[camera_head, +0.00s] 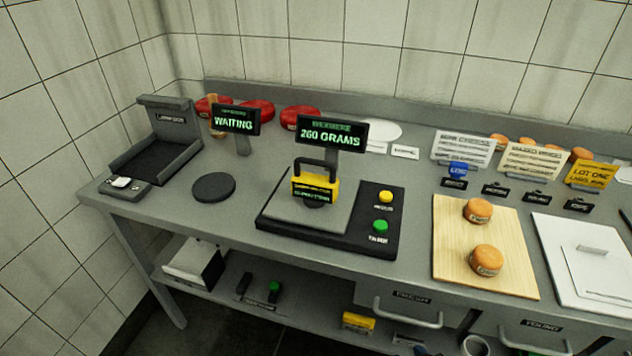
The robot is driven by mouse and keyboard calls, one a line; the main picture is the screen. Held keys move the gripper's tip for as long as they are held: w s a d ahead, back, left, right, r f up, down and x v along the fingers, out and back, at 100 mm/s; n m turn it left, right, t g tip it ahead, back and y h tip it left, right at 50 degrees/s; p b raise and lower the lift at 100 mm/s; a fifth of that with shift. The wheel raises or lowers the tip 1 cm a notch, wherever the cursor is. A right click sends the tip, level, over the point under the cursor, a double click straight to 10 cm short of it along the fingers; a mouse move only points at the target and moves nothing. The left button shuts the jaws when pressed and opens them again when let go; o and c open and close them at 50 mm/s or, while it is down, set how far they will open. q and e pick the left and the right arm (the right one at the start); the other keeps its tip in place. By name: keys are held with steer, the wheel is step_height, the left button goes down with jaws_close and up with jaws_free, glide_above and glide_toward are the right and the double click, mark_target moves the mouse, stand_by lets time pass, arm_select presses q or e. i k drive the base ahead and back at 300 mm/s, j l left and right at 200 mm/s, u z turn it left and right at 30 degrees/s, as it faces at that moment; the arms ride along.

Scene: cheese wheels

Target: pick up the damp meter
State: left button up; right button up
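A yellow block-shaped device with a black carrying handle (315,187) stands upright on the grey pan of the weighing scale (279,213). It looks like the damp meter, though the green lettering on its dark front panel is too small to read. The scale's display (332,132) reads 260 grams. Neither of my grippers shows in the head view.
The WAITING display (236,119) stands behind a dark round pad (213,187). Red cheese wheels (257,111) line the back. A wooden board (475,265) with two orange cheeses (486,260) lies right of the scale. The counter left of the scale has free room.

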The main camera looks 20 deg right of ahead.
mark_target(315, 191)
steer(key=i+j+z, duration=0.25)
steer(key=j, duration=0.45)
steer(key=j+z, duration=0.2)
steer(key=j, duration=0.5)
steer(key=i+j+z, duration=0.1)
steer(key=j+z, duration=0.15)
steer(key=j, duration=0.5)
